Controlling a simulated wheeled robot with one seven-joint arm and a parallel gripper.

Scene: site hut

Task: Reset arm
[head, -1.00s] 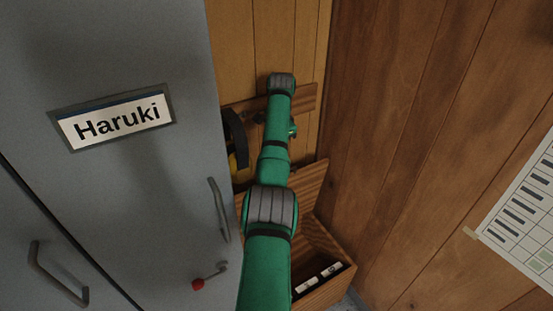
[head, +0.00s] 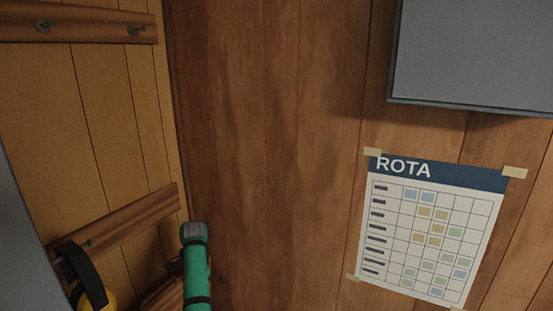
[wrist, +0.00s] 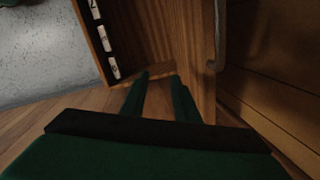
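My gripper (wrist: 160,88) shows in the wrist view with its two dark green fingers apart and nothing seen between them. It points at brown wooden boards. My green arm (head: 196,270) shows in the head view at the bottom left of centre, in front of the wooden corner. The gripper itself is not in the head view.
A wooden box (wrist: 90,42) with white-labelled items lies left of the fingers, beside grey floor (wrist: 35,60). A metal bar (wrist: 219,40) is at right. A yellow and black object (head: 88,280) hangs left of my arm. A ROTA sheet (head: 430,225) and grey cabinet (head: 470,50) are on the wall.

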